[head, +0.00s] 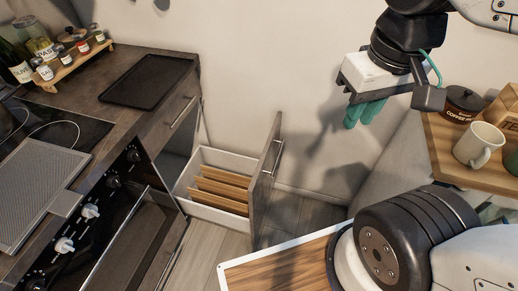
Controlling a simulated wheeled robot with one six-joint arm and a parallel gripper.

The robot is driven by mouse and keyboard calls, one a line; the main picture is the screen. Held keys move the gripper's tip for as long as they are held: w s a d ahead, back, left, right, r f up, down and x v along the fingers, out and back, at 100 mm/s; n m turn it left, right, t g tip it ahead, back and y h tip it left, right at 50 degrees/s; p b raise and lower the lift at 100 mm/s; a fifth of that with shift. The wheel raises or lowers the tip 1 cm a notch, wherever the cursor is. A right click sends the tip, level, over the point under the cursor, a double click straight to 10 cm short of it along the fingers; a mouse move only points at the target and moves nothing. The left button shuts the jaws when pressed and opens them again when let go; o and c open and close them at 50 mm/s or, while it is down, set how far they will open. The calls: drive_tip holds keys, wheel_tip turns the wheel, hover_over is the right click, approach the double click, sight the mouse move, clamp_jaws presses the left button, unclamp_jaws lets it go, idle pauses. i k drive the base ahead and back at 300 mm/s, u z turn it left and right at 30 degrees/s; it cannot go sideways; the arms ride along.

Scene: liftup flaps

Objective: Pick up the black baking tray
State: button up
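The black baking tray (147,80) lies flat on the dark brown counter (88,88) at the upper left of the head view, close to the wall and the counter's right end. It is rectangular with a thin raised rim, and nothing rests on it. My gripper (364,113) hangs at the upper right, with green fingers pointing down under a white body. It is well to the right of the tray and apart from it. The fingers overlap at this angle, so I cannot tell whether they are open or shut. I see nothing held in them.
A drawer (213,190) with wooden dividers stands open below the counter. A spice rack (72,60) stands behind. At right, a shelf (445,150) holds a white mug (478,145) and a coffee jar (462,102).

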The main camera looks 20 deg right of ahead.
sight(144, 86)
drive_tip(key=z, duration=0.65)
drive_tip(key=k, duration=0.9)
drive_tip(key=u, duration=1.5)
drive_tip(key=i, duration=1.35)
drive_tip(key=z, duration=1.65)
